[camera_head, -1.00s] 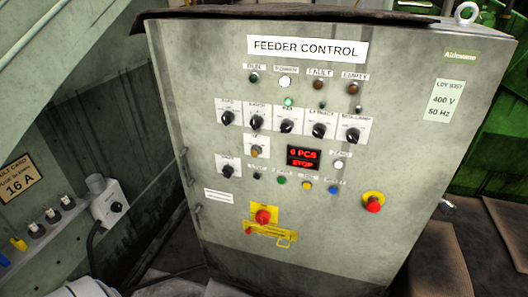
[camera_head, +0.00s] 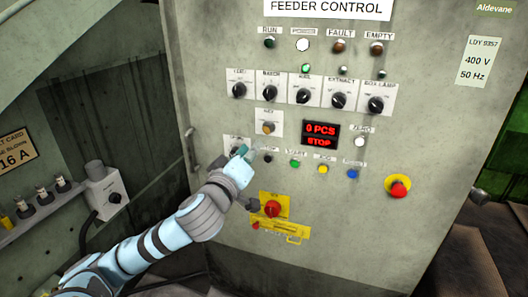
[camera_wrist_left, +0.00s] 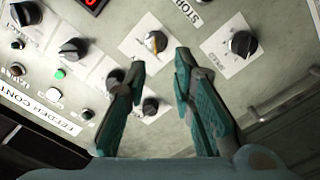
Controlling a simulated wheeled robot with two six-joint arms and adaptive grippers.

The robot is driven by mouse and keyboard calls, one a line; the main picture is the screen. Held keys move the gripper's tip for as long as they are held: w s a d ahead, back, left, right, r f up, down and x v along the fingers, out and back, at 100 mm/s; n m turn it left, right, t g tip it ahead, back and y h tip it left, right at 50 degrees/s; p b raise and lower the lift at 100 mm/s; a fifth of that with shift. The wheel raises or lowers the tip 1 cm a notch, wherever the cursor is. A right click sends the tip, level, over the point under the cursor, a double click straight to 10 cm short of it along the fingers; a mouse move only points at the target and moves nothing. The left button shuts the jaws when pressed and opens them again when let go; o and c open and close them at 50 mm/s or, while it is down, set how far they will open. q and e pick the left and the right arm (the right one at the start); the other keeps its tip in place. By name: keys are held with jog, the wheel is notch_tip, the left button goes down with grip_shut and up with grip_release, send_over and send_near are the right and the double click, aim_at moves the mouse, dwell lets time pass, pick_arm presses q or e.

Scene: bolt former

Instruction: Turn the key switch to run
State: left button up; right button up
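The key switch (camera_head: 268,128) is a small brass-coloured knob on a white plate, left of the red display on the grey feeder control panel. It also shows in the left wrist view (camera_wrist_left: 155,42), upside down, just beyond the gap between my fingertips. My left gripper (camera_head: 245,155) is in front of the panel, below and left of the key switch. In the left wrist view its two teal fingers (camera_wrist_left: 160,64) are apart with nothing between them, and no contact with the switch shows. My right gripper is not in view.
A row of black selectors (camera_head: 305,96) lies above the key switch. The display (camera_head: 320,134) reads 0 PCS, STOP. Push buttons (camera_head: 295,162) sit below. A red emergency stop (camera_head: 398,187) is at right, and a red isolator (camera_head: 272,208) on yellow is below my gripper.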

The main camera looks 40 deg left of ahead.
aim_at(265, 132)
pick_arm(q)
jog(key=x, duration=0.9)
jog(key=shift+w+r, duration=0.25)
jog(key=shift+r, duration=0.1)
grip_shut()
